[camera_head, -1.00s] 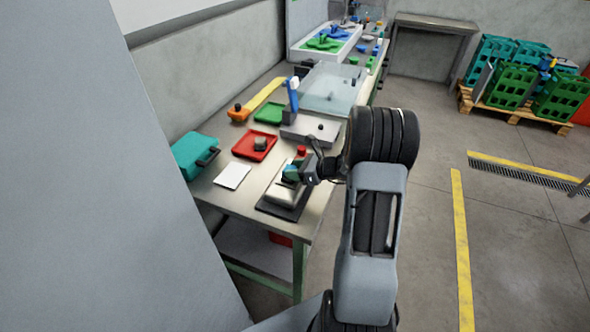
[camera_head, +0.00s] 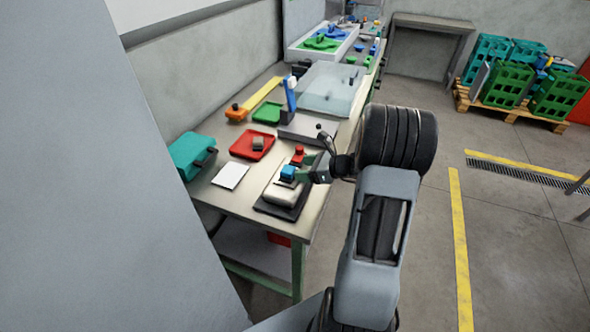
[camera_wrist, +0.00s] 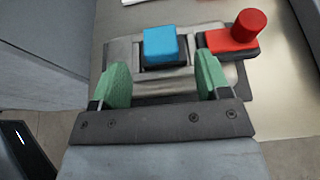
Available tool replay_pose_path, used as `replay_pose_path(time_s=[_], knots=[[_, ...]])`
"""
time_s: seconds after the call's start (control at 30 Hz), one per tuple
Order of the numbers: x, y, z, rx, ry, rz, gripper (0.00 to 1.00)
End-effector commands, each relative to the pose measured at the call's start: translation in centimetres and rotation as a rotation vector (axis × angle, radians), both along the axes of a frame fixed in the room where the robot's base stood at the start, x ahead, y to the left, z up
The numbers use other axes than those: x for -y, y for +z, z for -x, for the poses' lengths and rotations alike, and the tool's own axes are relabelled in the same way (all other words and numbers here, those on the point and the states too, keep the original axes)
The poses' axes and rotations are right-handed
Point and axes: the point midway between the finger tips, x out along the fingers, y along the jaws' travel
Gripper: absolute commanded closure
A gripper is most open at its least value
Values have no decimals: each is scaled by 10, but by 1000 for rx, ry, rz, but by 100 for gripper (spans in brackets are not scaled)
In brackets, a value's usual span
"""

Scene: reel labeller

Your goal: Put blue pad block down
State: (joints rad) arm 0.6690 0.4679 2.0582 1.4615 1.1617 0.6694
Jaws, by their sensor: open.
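The blue pad block (camera_wrist: 161,46) rests on the pale device (camera_wrist: 121,52) in the wrist view, seated at a dark square spot on its top. It also shows in the head view (camera_head: 288,172). My gripper (camera_wrist: 160,82) is open, with its green fingers apart and empty. The fingers stand back from the block, on the near side of it. In the head view my gripper (camera_head: 311,168) is just right of the block.
A red knob (camera_wrist: 249,25) on a red and black base stands right of the block. A red tray (camera_head: 240,148) with a small block, a white card (camera_head: 230,176) and a teal case (camera_head: 185,158) lie to the left. A green tray (camera_head: 266,112) is farther back.

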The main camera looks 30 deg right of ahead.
Motion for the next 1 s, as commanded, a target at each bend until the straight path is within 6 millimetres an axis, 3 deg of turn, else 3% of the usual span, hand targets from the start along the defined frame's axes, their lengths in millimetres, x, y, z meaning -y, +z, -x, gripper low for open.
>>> replay_pose_path(time_s=[0.2, 0.47, 0.57, 0.67, 0.8, 0.9, 1.0], knots=[[26, 15, 28, 1, -4, 1, 30], [40, 27, 47, 1, 11, 10, 30], [20, 35, 53, 8, 109, 95, 30], [-25, 46, 67, 38, 330, 294, 30], [-90, 58, 106, 150, 770, 691, 30], [-117, 65, 135, 267, 1077, 972, 30], [-129, 71, 159, 392, 1343, 1225, 30]])
